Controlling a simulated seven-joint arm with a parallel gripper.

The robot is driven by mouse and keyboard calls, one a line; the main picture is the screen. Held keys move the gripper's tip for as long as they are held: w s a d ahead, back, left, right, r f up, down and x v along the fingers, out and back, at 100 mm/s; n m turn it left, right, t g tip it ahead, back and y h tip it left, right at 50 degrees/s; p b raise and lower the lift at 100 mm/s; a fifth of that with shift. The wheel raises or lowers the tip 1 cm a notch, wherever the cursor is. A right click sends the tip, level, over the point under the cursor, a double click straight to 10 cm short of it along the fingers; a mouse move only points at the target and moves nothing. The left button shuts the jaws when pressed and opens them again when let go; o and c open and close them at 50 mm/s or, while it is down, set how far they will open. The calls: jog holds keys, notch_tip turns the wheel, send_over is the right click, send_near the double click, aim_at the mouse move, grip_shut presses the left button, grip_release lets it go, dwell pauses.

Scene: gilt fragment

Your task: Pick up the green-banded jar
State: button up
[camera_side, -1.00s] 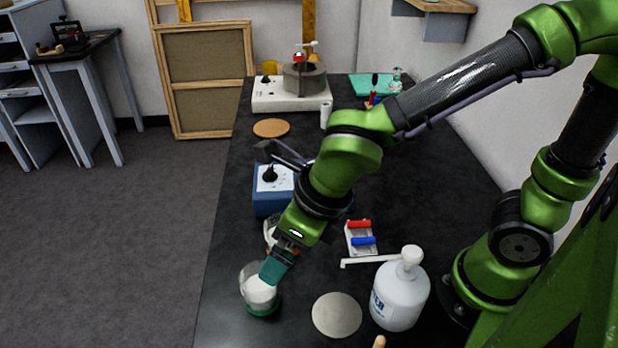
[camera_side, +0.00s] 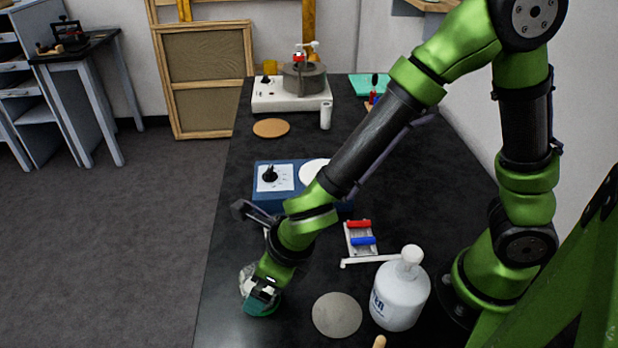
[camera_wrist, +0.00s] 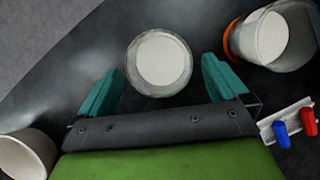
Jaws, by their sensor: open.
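The green-banded jar is a clear glass jar with white contents. In the side view its glass (camera_side: 246,278) shows beside my gripper (camera_side: 262,300), which hides most of it and its band. In the wrist view I look down on the jar (camera_wrist: 160,62), which lies between the tips of my teal fingers (camera_wrist: 162,70). The band does not show in the wrist view.
An orange-banded jar (camera_wrist: 270,38) stands close to the right finger in the wrist view, and a white cup (camera_wrist: 24,157) at lower left. A red-and-blue-topped holder (camera_side: 361,240), a grey disc (camera_side: 337,315) and a white bottle (camera_side: 399,296) lie right. A blue device (camera_side: 275,183) stands behind.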

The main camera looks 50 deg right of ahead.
jog(key=shift+x, duration=2.45)
jog(key=shift+c, duration=0.5)
jog(key=c, duration=1.2)
